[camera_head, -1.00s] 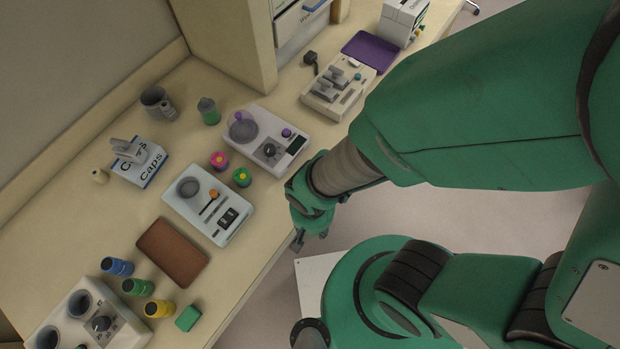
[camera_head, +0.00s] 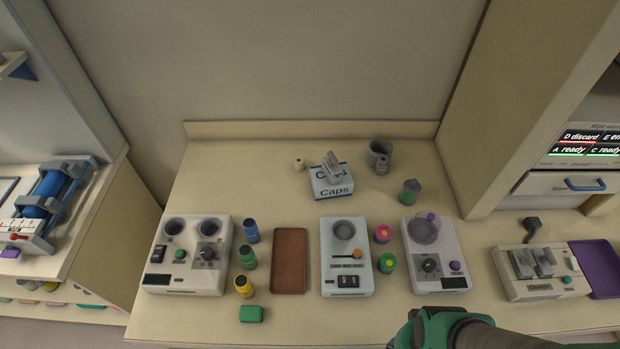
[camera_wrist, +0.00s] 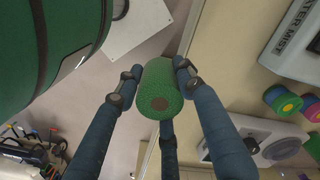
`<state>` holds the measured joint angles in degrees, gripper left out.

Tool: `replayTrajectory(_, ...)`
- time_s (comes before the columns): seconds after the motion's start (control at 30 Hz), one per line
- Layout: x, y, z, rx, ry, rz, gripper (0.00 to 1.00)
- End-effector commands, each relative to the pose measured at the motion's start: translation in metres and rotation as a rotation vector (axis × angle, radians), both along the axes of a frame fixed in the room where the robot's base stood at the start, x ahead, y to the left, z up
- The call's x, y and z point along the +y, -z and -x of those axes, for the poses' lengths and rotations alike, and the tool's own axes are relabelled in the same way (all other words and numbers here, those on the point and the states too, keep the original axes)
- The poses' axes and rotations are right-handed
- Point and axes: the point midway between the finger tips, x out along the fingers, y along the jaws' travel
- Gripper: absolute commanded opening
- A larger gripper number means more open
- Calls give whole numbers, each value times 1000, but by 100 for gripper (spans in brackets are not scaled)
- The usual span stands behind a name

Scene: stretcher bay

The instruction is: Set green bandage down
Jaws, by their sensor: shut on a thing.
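The green bandage (camera_wrist: 160,92) is a textured green roll with a brown core at its end. It is in the wrist view, between the fingers of my gripper (camera_wrist: 155,85), which are shut on it. The roll appears raised, with the floor and the counter edge behind it. In the head view only the green wrist part of my arm shows at the bottom edge. The fingers and the held roll are hidden there. The counter (camera_head: 300,325) lies beyond my arm.
Bare counter lies along the front. A brown tray (camera_head: 290,260) is empty, between blue, green and yellow cylinders (camera_head: 248,256) and a pale device (camera_head: 346,257). Pink and green rolls (camera_head: 385,248) stand between two devices. A green block (camera_head: 251,314) lies at front left.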

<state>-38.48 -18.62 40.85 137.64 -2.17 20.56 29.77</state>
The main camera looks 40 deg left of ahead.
Motion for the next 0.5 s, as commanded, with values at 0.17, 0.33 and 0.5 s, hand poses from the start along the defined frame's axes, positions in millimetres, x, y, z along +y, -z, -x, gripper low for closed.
replayTrajectory(0.17,22,-8,-18,-1,-33,0,11)
replayTrajectory(0.33,53,-18,-41,-2,-82,0,11)
replayTrajectory(0.5,90,-28,-64,-3,-135,-1,11)
